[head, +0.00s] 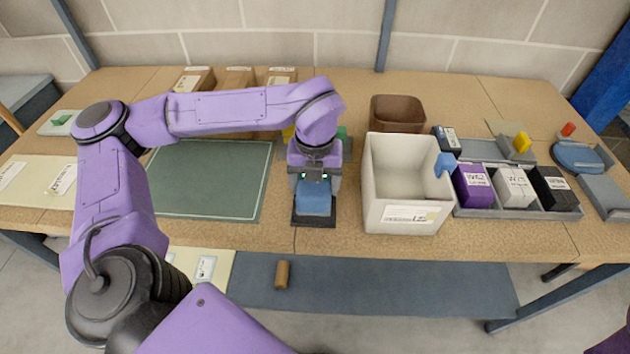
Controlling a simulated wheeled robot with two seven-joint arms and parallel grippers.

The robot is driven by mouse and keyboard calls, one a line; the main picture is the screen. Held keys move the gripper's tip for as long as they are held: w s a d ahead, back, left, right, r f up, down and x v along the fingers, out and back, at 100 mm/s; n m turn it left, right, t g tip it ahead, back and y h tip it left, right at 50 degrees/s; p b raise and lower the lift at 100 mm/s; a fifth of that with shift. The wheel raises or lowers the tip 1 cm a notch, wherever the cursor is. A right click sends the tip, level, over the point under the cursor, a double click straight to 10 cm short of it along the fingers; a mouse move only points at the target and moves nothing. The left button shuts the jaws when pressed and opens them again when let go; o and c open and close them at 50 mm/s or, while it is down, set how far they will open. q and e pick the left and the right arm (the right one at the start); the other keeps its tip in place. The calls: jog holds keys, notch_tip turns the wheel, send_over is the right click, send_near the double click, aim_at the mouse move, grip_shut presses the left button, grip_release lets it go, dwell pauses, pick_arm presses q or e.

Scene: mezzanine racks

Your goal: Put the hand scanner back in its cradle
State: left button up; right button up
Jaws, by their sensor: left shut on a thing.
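My left gripper (313,178) points down near the middle of the table and is shut on a blue, blocky thing, which looks like the hand scanner (314,200). A dark, flat base, which looks like the cradle (314,221), lies on the table directly beneath it. The scanner covers most of this base, and the gripper hides the scanner's top. From this angle I cannot tell whether the scanner rests in the cradle or is held just above it. My right gripper is out of view.
A white bin (403,216) with a blue piece (446,164) at its rim stands to the right. Beyond it, a grey tray (520,211) holds purple, white and black boxes. A green mat (208,180) lies clear to the left. A brown bin (397,112) stands behind.

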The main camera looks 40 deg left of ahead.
pick_arm(q)
jog(key=o, duration=1.2)
notch_tip(320, 180, up, 11)
jog(key=shift+f+b, duration=0.15)
jog(key=shift+b, duration=0.15)
jog(key=shift+d+f, duration=0.1)
